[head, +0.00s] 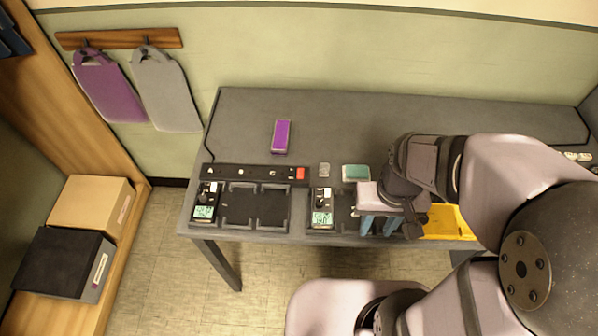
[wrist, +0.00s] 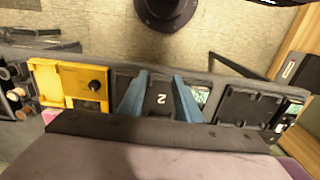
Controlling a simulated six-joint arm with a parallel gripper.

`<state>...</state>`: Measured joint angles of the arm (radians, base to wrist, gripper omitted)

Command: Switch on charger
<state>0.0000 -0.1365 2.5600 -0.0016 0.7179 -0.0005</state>
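Two dark charger units sit along the table's front edge. The left one has a lit display (head: 204,212) with a dial above it and empty-looking bays (head: 255,206) beside it. The right one has a similar lit display (head: 322,219); its bay area is partly hidden by my gripper. A black strip (head: 240,173) with a red switch or button (head: 300,174) lies behind the left charger. My gripper (head: 378,225) is over the right charger's bays, its blue fingers apart. In the wrist view, a dark surface marked "2" (wrist: 162,99) shows between the fingers; I see nothing held.
A yellow unit (head: 446,222) with a black knob is right of my gripper, also in the wrist view (wrist: 75,88). A teal block (head: 355,173), a small grey block (head: 324,170) and a purple block (head: 281,137) lie behind. The back of the table is mostly clear.

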